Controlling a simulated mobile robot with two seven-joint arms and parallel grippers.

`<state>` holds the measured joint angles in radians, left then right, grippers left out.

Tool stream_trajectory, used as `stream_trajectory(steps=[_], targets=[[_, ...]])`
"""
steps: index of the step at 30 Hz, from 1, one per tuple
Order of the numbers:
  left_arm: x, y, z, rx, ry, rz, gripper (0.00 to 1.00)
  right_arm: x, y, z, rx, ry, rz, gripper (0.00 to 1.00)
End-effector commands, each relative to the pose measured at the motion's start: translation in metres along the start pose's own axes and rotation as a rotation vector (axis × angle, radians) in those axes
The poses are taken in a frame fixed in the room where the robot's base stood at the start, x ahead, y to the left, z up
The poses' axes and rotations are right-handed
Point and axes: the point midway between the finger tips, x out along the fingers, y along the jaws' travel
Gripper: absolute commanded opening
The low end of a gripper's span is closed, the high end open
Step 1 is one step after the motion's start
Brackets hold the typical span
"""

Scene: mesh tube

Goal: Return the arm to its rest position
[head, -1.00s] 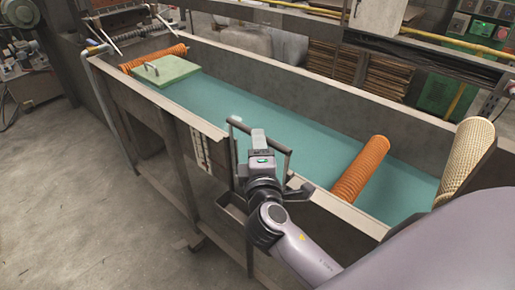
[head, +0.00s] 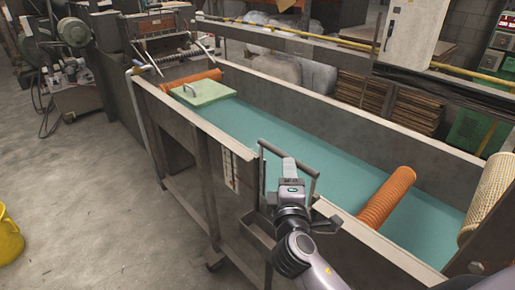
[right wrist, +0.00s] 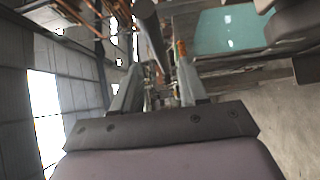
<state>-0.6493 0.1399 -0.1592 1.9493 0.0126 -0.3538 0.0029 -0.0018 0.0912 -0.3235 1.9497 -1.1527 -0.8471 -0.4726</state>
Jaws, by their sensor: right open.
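My right gripper (head: 291,170) is raised at the near side of the trough (head: 345,192), by its dark metal rail (head: 287,155). In the right wrist view its two fingers stand apart, and the gripper (right wrist: 157,75) is open. A dark round bar (right wrist: 148,28) shows in line with the gap between the fingers. I cannot tell how far beyond them it is. Nothing is visibly held. My right forearm comes up from the bottom of the head view. My left gripper is not in view.
The trough holds teal liquid (head: 330,170). An orange mesh tube (head: 386,198) leans at the right, beside a cream mesh roll (head: 487,200). Another orange tube (head: 196,80) and a green lidded block (head: 203,92) sit at the far end. A yellow bucket (head: 8,238) stands on open floor at left.

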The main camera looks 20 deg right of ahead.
Motion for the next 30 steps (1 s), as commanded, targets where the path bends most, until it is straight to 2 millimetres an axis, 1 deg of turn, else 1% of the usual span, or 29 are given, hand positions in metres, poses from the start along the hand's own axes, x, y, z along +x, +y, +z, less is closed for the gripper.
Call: stream_trajectory(steps=[3,5,8,11,12,14,15,17,18,20,21,24,27,30], targets=[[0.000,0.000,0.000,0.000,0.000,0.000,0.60,0.000,-0.001,0.000,0.001,0.001,-0.002,0.43],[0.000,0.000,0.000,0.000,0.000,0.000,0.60,-0.001,-0.005,0.000,0.009,0.007,-0.014,0.43],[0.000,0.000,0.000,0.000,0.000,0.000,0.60,-0.008,-0.027,0.000,0.056,0.038,-0.074,0.43],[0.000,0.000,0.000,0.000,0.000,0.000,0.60,-0.023,-0.067,-0.001,0.163,0.093,-0.194,0.43],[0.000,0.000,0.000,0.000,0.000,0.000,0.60,-0.032,-0.086,-0.001,0.222,0.115,-0.254,0.43],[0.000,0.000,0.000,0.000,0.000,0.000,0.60,-0.049,-0.114,0.000,0.324,0.143,-0.351,0.43],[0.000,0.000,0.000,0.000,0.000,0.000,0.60,-0.062,-0.133,0.001,0.397,0.156,-0.416,0.43],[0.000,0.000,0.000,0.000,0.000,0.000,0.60,-0.082,-0.158,0.003,0.513,0.165,-0.511,0.43],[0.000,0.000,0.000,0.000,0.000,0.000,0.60,-0.097,-0.172,0.005,0.592,0.166,-0.573,0.43],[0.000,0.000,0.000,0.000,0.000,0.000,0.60,-0.118,-0.192,0.009,0.714,0.157,-0.657,0.43],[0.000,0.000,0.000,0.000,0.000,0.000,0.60,-0.132,-0.203,0.012,0.794,0.145,-0.710,0.43],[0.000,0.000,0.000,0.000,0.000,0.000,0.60,-0.163,-0.223,0.021,0.979,0.102,-0.814,0.43],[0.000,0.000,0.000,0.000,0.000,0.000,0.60,-0.185,-0.234,0.028,1.123,0.055,-0.883,0.43],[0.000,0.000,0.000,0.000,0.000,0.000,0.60,-0.198,-0.240,0.033,1.216,0.021,-0.918,0.43]])
